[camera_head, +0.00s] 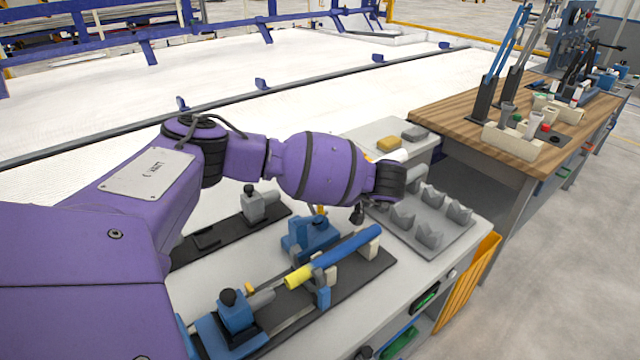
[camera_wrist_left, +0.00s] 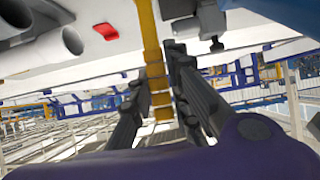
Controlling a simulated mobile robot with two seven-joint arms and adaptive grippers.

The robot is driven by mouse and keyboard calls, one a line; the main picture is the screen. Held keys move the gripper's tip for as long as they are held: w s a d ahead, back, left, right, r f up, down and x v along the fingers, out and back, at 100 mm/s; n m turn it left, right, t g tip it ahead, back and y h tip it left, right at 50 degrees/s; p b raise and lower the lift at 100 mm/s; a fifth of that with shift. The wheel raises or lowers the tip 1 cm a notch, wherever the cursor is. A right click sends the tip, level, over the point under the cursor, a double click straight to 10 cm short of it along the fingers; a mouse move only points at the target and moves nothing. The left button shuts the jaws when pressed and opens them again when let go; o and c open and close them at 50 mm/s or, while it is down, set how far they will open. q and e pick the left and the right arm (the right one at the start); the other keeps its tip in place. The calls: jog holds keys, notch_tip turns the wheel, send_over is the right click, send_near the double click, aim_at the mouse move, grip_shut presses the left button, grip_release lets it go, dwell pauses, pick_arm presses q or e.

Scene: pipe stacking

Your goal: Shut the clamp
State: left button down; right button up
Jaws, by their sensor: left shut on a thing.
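A blue clamp fixture (camera_head: 310,235) stands on the bench behind a blue pipe with a yellow end (camera_head: 345,252), which lies on supports. Another blue clamp block (camera_head: 237,312) with a black knob stands nearer the front. I cannot tell from the picture whether either clamp is open or closed. My left arm reaches over the bench, and its gripper is mostly hidden behind its own wrist in the head view. In the left wrist view, the dark fingers of my left gripper (camera_wrist_left: 158,90) are on either side of a yellow bar (camera_wrist_left: 151,45). My right gripper is not in view.
A grey notched rack (camera_head: 425,220) is at the right of the bench. A grey block (camera_head: 252,205) stands on a dark rail at the back left. A wooden-topped table (camera_head: 470,120) with tools stands behind right. Floor at the lower right is clear.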

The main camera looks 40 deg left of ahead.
pick_arm(q)
jog(key=c, duration=1.7)
grip_release()
jog(key=shift+w+r, duration=0.1)
jog(key=shift+w, duration=0.1)
jog(key=shift+s+d, duration=0.1)
jog(key=shift+v, duration=5.95)
